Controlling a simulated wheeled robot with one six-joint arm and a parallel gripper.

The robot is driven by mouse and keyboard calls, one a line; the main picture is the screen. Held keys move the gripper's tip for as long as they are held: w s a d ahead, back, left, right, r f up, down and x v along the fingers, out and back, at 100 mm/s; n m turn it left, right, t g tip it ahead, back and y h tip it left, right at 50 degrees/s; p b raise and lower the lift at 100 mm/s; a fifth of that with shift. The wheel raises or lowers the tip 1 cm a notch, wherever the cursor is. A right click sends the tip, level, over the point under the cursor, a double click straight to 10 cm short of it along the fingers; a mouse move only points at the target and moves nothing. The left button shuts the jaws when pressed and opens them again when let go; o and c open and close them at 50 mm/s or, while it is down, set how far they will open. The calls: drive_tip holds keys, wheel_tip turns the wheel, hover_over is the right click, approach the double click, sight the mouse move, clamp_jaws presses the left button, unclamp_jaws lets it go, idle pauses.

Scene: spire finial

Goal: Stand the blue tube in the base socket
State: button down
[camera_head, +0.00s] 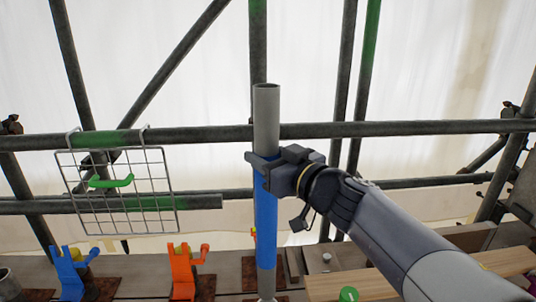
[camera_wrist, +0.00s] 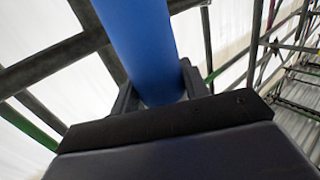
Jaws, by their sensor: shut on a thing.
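The blue tube (camera_head: 265,225) stands upright in the head view, with a bare grey upper end (camera_head: 266,105) above my gripper. My gripper (camera_head: 264,165) is shut around the tube near the top of its blue part. In the wrist view the blue tube (camera_wrist: 140,45) runs between the two fingers of my gripper (camera_wrist: 158,92).
A blue clamp-like piece (camera_head: 70,272) and an orange one (camera_head: 183,270) stand on the planks left of the tube. A green-topped item (camera_head: 348,294) and a light board (camera_head: 340,284) lie right. Scaffold poles cross behind.

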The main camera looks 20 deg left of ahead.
sight(274, 213)
drive_tip(key=shift+d+r+p, duration=0.1)
drive_tip(key=shift+r+p, duration=0.2)
drive_tip(key=shift+p, duration=0.15)
drive_tip(key=shift+f+b, duration=4.55)
drive_tip(key=shift+f, duration=1.9)
drive_tip(key=c, duration=0.9)
unclamp_jaws()
drive_tip(key=shift+c, duration=0.2)
drive_tip(key=shift+o, duration=1.6)
drive_tip(key=shift+f, duration=0.25)
drive_tip(key=o, duration=0.5)
drive_tip(key=shift+r, duration=0.1)
drive_tip(key=shift+o, duration=0.2)
